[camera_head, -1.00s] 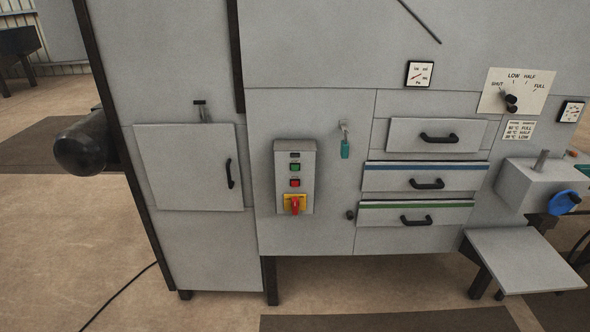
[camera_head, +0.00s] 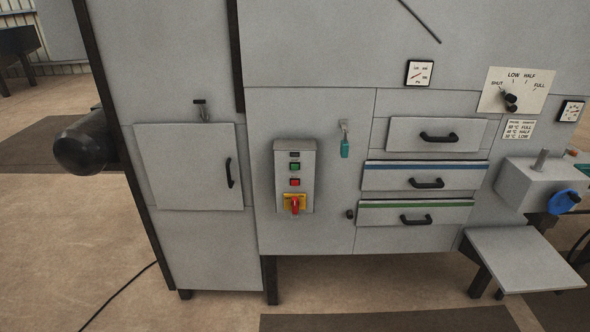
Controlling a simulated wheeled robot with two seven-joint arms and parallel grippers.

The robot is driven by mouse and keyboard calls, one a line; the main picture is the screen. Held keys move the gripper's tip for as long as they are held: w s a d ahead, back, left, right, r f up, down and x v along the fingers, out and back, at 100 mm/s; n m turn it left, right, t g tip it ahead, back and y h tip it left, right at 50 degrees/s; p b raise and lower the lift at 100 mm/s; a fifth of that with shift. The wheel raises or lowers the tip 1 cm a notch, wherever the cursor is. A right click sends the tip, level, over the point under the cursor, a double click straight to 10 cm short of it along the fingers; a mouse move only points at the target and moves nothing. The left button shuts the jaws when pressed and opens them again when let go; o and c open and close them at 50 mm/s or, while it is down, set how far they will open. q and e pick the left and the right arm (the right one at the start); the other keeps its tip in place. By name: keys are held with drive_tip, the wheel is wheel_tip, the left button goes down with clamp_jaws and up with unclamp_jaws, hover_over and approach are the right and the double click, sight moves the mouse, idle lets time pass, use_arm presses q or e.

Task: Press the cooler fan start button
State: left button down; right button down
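A grey control box (camera_head: 308,200) is mounted on the front of the grey machine cabinet. It carries a small dark label or display at the top. Below that are a green button (camera_head: 295,167) and a red button (camera_head: 295,182). A red rotary switch (camera_head: 295,204) on a yellow plate sits at its bottom, its handle pointing upright. Which button is the cooler fan start cannot be read from the small markings. Neither of my grippers is in view.
A cabinet door (camera_head: 185,165) is left of the box. A teal-tagged key (camera_head: 345,147) hangs to its right, then several drawers (camera_head: 422,177). A dial plate (camera_head: 515,90), a blue knob (camera_head: 563,202) and a grey tray (camera_head: 524,260) are at right. The space before the box is clear.

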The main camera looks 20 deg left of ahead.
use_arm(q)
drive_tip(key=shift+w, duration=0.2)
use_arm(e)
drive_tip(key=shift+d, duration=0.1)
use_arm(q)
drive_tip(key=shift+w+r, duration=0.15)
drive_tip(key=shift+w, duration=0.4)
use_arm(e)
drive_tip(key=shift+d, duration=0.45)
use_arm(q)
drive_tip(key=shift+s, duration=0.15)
